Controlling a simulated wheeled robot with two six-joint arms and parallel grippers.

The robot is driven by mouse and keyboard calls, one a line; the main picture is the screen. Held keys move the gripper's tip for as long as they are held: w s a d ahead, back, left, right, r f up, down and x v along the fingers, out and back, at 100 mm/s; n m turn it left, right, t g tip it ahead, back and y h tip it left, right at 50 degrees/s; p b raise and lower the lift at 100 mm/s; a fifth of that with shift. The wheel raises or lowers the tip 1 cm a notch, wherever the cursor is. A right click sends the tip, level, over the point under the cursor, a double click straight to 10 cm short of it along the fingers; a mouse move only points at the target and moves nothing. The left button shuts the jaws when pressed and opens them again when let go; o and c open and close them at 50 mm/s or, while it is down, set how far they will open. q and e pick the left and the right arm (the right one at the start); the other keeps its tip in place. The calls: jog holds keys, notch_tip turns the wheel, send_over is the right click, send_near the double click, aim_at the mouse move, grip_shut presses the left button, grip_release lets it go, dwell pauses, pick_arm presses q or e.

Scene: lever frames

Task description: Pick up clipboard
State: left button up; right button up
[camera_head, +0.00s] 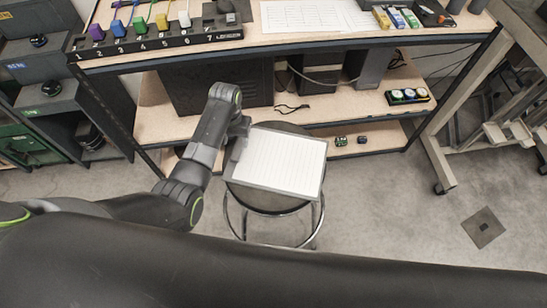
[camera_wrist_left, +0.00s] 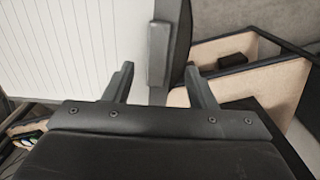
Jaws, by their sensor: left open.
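The clipboard (camera_head: 281,162) holds a sheet of white lined paper and lies on a round dark stool with metal legs (camera_head: 262,205). My left gripper (camera_head: 240,133) is at the clipboard's left end in the head view, and its fingertips are hard to make out there. In the left wrist view, the clipboard (camera_wrist_left: 75,45) fills the upper left, with its dark clip (camera_wrist_left: 159,52) at its right edge. The open fingers of my left gripper (camera_wrist_left: 161,78) point toward that edge, one on each side of the clip in the picture. Whether they touch it cannot be told. My right gripper does not show.
A workbench (camera_head: 285,50) stands behind the stool, with a row of numbered colored items (camera_head: 155,36) on top and a lower shelf (camera_head: 355,105). Dark drawers (camera_head: 45,100) stand at the left. The floor right of the stool is clear up to a metal frame (camera_head: 440,150).

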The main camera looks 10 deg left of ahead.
aim_at(238, 148)
pick_arm(q)
jog(key=shift+d+f, duration=0.2)
jog(key=shift+f, duration=1.95)
jog(key=shift+c, duration=0.3)
jog(key=c, duration=1)
grip_shut()
jog(key=shift+r, duration=0.15)
